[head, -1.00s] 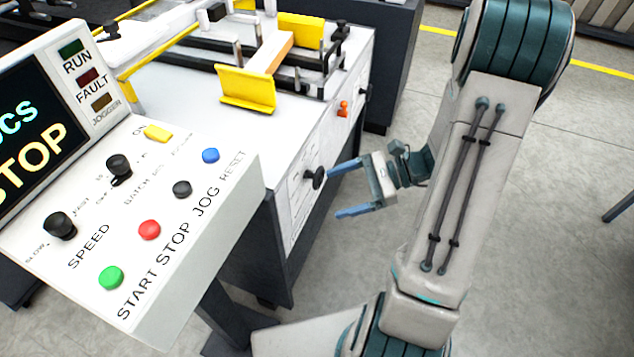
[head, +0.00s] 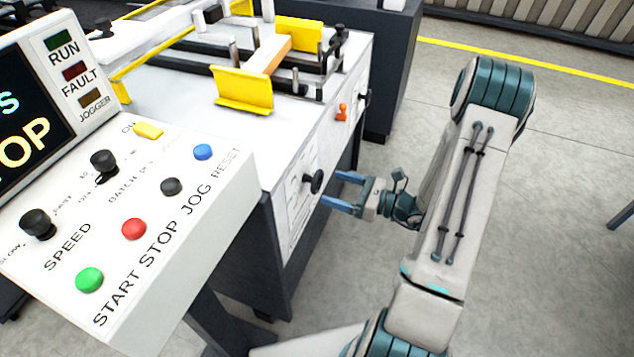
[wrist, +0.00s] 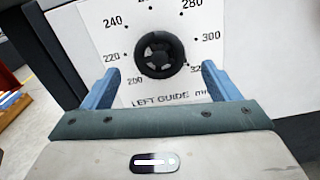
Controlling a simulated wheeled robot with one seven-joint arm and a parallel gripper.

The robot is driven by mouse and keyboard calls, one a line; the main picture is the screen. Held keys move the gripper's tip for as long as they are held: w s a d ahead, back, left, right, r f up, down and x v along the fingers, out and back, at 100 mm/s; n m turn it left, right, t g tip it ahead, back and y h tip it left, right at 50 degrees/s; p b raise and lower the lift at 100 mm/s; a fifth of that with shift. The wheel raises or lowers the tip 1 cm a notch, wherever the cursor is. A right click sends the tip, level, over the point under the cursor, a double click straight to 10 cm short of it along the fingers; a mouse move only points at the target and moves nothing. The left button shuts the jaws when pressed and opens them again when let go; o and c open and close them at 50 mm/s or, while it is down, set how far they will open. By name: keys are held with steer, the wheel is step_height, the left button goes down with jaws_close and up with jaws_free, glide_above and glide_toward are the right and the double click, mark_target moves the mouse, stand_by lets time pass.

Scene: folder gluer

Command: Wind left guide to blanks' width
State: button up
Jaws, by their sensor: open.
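The left guide knob (wrist: 160,54) is a black round handwheel on a white dial plate (wrist: 125,85) marked "LEFT GUIDE mm" with numbers from 200 to 320. In the head view the same knob (head: 313,182) sticks out from the machine's side panel. My gripper (head: 335,190) is open, with blue fingers pointing at the panel. In the wrist view my gripper (wrist: 160,85) has one finger either side of the knob and a little below it, with nothing between the fingers. I cannot tell a pointer on the knob.
The control panel (head: 190,240) with buttons and knobs stands at the left front. A yellow guide plate (head: 243,90) and an orange-brown stack (head: 271,54) are on the machine top. An orange knob (head: 342,112) sits further along the side.

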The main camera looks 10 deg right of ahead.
mark_target(320, 183)
steer(key=x, duration=0.6)
steer(key=c, duration=1)
